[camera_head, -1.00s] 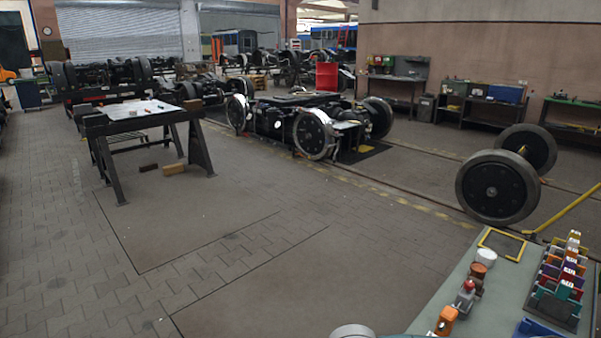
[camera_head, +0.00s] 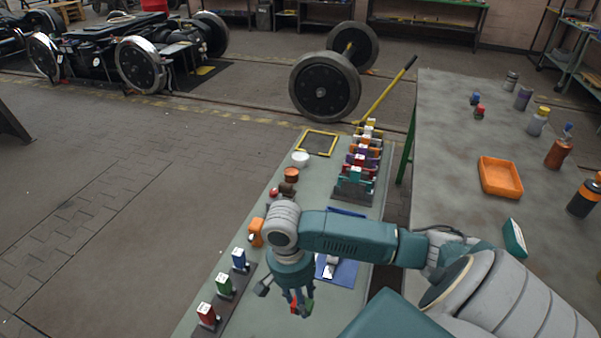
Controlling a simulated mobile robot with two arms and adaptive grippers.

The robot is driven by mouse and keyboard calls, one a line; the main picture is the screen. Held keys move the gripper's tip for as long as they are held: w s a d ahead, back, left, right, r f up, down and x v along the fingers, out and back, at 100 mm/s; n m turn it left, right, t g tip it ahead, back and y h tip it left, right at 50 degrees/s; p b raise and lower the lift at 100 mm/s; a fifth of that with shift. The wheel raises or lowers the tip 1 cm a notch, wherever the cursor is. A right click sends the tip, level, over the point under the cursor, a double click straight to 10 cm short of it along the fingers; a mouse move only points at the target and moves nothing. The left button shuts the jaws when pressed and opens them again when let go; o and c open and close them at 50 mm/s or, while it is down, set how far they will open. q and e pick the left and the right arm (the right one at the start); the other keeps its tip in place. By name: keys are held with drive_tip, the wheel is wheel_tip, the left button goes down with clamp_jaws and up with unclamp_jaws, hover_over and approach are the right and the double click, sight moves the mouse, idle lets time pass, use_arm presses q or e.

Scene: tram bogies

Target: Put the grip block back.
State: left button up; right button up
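Small upright blocks stand on a dark strip at the near left of the green-grey bench (camera_head: 265,225): a red block (camera_head: 207,314), a green block (camera_head: 224,284) and a blue block (camera_head: 240,260). A rack of coloured clamp-like pieces (camera_head: 354,182) stands at the bench's far right. I cannot tell which piece is the grip block. My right gripper (camera_head: 290,299) points down over the near part of the bench, right of the three blocks. Something red and green shows at its fingertips; whether it is held is unclear. My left gripper is not in view.
A yellow frame (camera_head: 318,143), a white round piece (camera_head: 300,159) and an orange piece (camera_head: 257,232) lie on the bench. A blue mat (camera_head: 344,272) is partly hidden by my arm. A grey table (camera_head: 462,150) with an orange tray (camera_head: 500,177) stands to the right.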

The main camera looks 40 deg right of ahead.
wheel_tip(320, 180, down, 10)
drive_tip(key=shift+d+f+b, duration=0.1)
drive_tip(key=shift+f+b, duration=0.1)
drive_tip(key=shift+b, duration=0.25)
wheel_tip(320, 180, down, 4)
drive_tip(key=shift+f+b, duration=0.1)
drive_tip(key=shift+b, duration=0.2)
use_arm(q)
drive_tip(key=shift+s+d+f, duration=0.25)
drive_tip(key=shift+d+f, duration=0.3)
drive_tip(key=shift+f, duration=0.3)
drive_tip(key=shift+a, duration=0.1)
use_arm(e)
drive_tip(key=o, duration=0.7)
drive_tip(key=shift+f, duration=0.15)
drive_tip(key=o, duration=0.4)
drive_tip(key=shift+o, duration=0.2)
